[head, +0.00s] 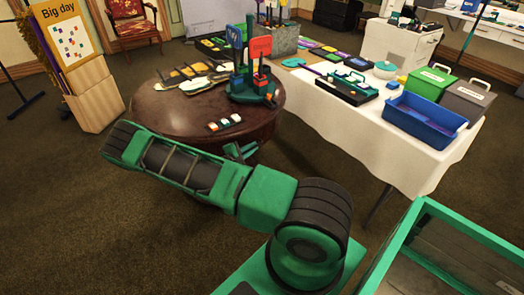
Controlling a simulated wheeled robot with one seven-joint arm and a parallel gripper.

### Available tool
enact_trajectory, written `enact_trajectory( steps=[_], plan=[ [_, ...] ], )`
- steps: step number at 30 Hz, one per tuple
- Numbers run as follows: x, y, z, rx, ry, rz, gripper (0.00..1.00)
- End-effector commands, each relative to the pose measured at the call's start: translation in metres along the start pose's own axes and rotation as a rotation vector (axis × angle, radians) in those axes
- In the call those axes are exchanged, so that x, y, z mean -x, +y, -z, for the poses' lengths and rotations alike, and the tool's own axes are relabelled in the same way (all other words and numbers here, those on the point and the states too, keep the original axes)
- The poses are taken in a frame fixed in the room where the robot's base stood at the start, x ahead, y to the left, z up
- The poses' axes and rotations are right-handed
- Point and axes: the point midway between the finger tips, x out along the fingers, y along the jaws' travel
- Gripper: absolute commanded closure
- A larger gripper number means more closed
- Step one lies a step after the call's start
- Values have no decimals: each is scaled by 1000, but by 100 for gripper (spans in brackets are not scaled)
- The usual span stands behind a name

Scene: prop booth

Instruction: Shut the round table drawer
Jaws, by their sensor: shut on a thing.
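The round table (150,112) has a dark, glossy brown top and stands left of centre. My gripper (240,152) is small and green in this view, just below the table's front right rim, beyond my forearm. It is shut on part of the drawer at the table's side. The drawer front and any handle are hidden by my gripper and arm. How far the drawer stands out cannot be told.
On the round table are a green stand (252,92) with signs, several brushes and small tiles (225,123). A white-clothed table (415,160) with a blue bin (425,118) stands at right. A wooden sign stand (75,60) is at left. Carpet is clear at lower left.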

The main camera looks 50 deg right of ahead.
Motion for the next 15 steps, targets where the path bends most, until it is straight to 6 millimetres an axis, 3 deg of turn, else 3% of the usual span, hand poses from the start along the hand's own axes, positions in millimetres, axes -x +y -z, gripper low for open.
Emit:
enact_trajectory(
  steps=[3,11,12,13,15],
  plan=[
    [6,3,10,5,12,-2,100],
    [7,4,14,4,16,-5,100],
    [7,5,14,4,17,-5,88],
    [7,5,14,3,17,-6,83],
    [8,5,14,3,17,-6,83]
  ],
)
